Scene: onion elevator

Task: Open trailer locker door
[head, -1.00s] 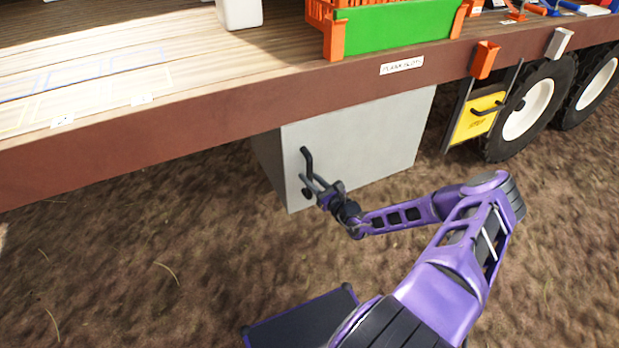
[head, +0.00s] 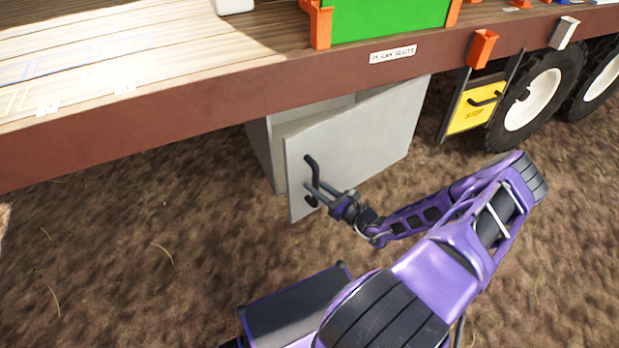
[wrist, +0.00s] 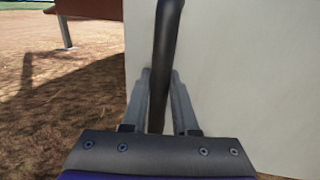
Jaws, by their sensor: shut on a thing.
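The grey locker (head: 258,150) hangs under the trailer bed. Its door (head: 365,140) stands partly open, swung out on its left side, with a gap showing along the top and left. A black bar handle (head: 311,170) is on the left part of the door. My gripper (head: 314,192) is shut on the handle. In the wrist view the two fingers (wrist: 158,108) sit on either side of the dark handle (wrist: 166,50), with the pale door (wrist: 235,70) behind. The locker's inside is mostly hidden by the door.
The brown trailer edge (head: 200,102) runs just above the door. A yellow panel (head: 474,112) and a wheel (head: 525,95) are to the right. A green and orange crate (head: 385,18) stands on the bed. Bare ground (head: 130,250) in front and left is free.

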